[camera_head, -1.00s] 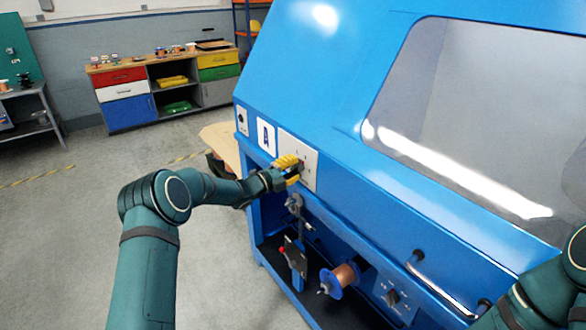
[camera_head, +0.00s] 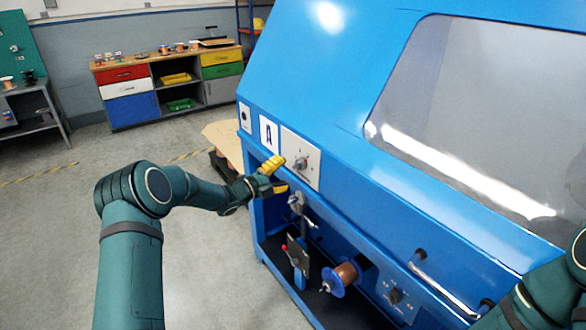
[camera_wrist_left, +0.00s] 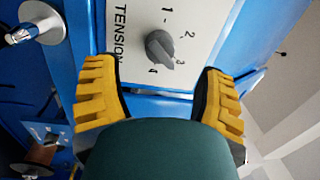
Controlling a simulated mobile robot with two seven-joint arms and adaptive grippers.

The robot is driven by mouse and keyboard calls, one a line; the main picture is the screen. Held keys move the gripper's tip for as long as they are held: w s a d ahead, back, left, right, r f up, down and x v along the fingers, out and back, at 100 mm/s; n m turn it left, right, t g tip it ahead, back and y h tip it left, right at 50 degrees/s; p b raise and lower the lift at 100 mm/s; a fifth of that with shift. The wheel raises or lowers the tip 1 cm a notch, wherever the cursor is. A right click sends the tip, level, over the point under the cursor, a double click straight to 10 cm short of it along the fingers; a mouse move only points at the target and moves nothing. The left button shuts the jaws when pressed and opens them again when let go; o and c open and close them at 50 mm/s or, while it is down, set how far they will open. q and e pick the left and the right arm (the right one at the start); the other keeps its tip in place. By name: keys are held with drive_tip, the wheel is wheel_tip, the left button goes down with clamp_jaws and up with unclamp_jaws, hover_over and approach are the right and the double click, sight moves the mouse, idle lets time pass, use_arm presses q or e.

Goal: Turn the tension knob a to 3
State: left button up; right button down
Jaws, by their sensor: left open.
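The grey tension knob a (camera_head: 301,163) sits on a pale dial plate (camera_head: 314,158) on the blue machine's front, beside the letter A label. In the left wrist view the knob (camera_wrist_left: 160,48) shows with marks 1 to 4 and the word TENSION. Its ridge points to the lower right, roughly between 3 and 4; the exact setting is hard to tell. My left gripper (camera_head: 275,176) is open, its yellow fingers apart from the knob. In the wrist view the knob lies beyond and between the spread fingers, with no visible contact. My right gripper is out of view.
Below the plate are a lever with a red tip (camera_head: 285,248), a copper spool (camera_head: 345,274) and another knob (camera_head: 395,296). A metal handle (camera_head: 440,279) sticks out at the right. Open floor (camera_head: 50,240) lies left of the machine.

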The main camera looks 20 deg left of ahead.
use_arm(q)
drive_tip(key=v, duration=0.6)
drive_tip(key=shift+s, duration=0.3)
drive_tip(key=shift+a, duration=0.1)
